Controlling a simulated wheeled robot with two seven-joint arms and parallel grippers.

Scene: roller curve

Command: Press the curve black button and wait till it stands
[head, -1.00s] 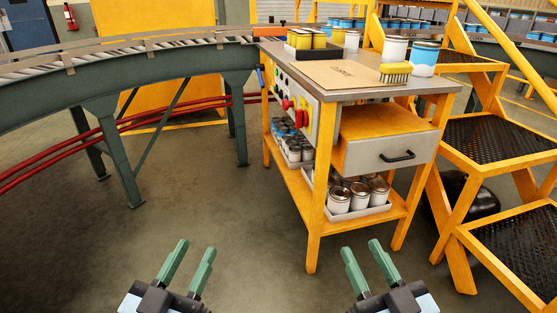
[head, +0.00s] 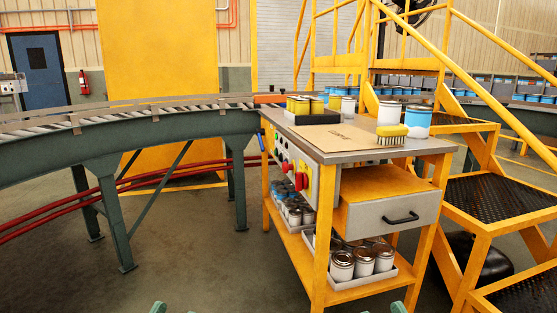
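The control panel (head: 303,173) is on the left side face of a yellow cart and shows at a steep angle. It carries small buttons, a red button (head: 285,167) and a red switch (head: 299,181) on a yellow plate. Which small button is the black curve one is too small to tell. A brown board (head: 335,138) with lettering like "CURVE" lies on the cart top. The roller curve (head: 130,120) is at left. My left gripper (head: 172,309) and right gripper (head: 385,309) show only fingertips at the bottom edge, apart from the cart, open and empty.
The cart top (head: 365,152) holds paint cans and a yellow brush (head: 391,132). A grey drawer (head: 393,212) and trays of cans are below. Yellow steps (head: 495,205) stand at right. Green conveyor legs (head: 108,210) stand at left. Floor before the cart is clear.

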